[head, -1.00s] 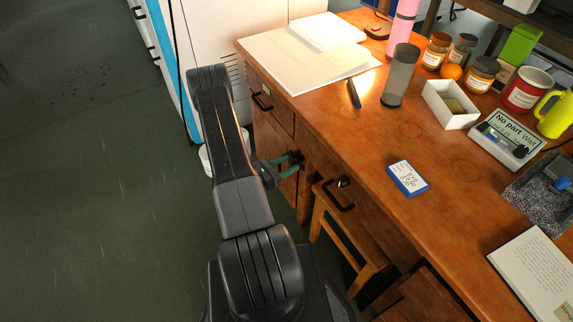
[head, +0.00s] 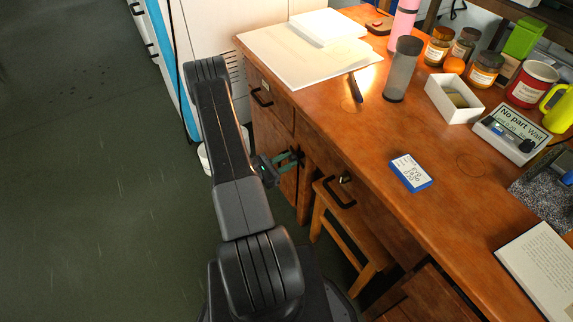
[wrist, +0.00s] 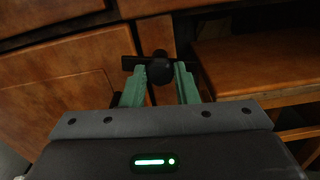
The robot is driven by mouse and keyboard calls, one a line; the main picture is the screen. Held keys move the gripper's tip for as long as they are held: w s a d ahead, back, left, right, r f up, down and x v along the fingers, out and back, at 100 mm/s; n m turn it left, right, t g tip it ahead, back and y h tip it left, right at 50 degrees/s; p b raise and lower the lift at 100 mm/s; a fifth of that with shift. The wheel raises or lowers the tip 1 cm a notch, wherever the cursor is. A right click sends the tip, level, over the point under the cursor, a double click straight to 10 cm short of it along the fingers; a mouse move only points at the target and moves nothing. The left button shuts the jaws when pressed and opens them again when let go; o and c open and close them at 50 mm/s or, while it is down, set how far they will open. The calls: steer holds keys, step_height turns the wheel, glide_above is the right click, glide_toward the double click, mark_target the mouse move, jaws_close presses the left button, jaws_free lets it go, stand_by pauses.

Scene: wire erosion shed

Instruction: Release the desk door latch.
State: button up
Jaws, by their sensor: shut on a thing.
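The wooden desk (head: 340,135) has a cupboard door (head: 272,150) in its left pedestal, which also fills the left of the wrist view (wrist: 65,105). The latch shows in the wrist view as a round black knob (wrist: 159,71) on a dark flat bar (wrist: 131,63), at the edge of the door by the upright post. My gripper (wrist: 159,80) has its green fingers on either side of the knob, shut on it. In the head view my gripper (head: 289,160) is at the door front, and the latch is hidden behind the fingers. The door looks closed.
A drawer with a black handle (head: 262,97) is above the door. A wooden stool (head: 345,235) stands right of my gripper, under the desk. Paper sheets, jars, a grey cup (head: 402,70) and a blue-white box (head: 409,173) lie on the desktop. The floor at left is clear.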

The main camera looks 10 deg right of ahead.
steer(key=m+b, duration=0.4)
steer(key=shift+f+m+b, duration=0.3)
steer(key=m+b, duration=0.3)
steer(key=b, duration=0.1)
steer(key=shift+m, duration=0.4)
steer(key=m+b, duration=0.6)
steer(key=b, duration=0.4)
steer(key=shift+s+r+m, duration=0.1)
steer(key=shift+r+m, duration=0.05)
steer(key=shift+m, duration=0.25)
steer(key=o, duration=1)
steer(key=shift+r, duration=0.1)
steer(key=shift+a, duration=0.1)
steer(key=p+v, duration=0.3)
steer(key=v, duration=1)
steer(key=shift+a, duration=0.3)
steer(key=shift+s, duration=0.1)
